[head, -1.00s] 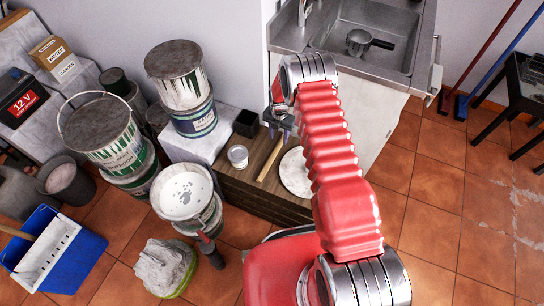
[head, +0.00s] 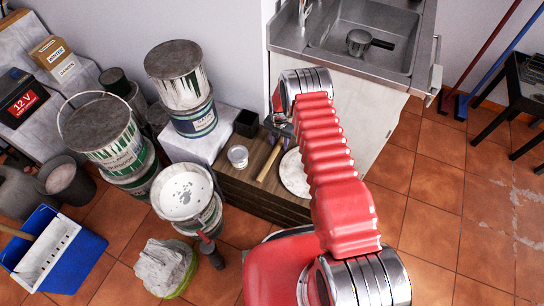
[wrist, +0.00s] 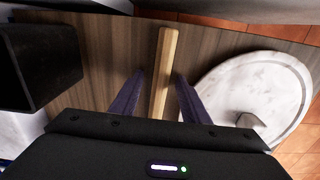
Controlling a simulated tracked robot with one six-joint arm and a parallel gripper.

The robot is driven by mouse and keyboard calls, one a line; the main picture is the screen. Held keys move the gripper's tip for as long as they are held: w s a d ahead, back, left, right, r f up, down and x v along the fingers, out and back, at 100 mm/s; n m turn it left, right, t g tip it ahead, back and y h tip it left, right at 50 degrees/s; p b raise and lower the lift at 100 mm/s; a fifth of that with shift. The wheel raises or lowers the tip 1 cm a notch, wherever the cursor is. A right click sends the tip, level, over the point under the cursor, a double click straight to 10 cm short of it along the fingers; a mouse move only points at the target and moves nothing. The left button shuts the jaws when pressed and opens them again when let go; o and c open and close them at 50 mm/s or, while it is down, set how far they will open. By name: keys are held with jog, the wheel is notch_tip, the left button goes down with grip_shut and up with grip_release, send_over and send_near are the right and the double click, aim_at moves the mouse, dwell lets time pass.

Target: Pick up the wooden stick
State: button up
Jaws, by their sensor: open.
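The wooden stick (head: 269,164) is a pale, straight bar lying on the dark wooden bench top (head: 238,177). In the wrist view the stick (wrist: 163,75) runs up the middle of the picture, between the two dark fingers of my gripper (wrist: 161,82). The fingers are apart, one on each side of the stick, with a gap on both sides. In the head view my gripper (head: 279,133) is at the stick's far end and partly hides it. The near end of the stick in the wrist view is hidden by the gripper body.
A round whitish disc (wrist: 250,95) lies close right of the stick. A black box (wrist: 38,65) stands to the left. A small tub (head: 238,156) is left of the stick, with stacked paint tins (head: 191,116) beyond. A sink (head: 365,40) is behind.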

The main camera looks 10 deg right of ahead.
jog(key=shift+c, duration=0.4)
grip_shut()
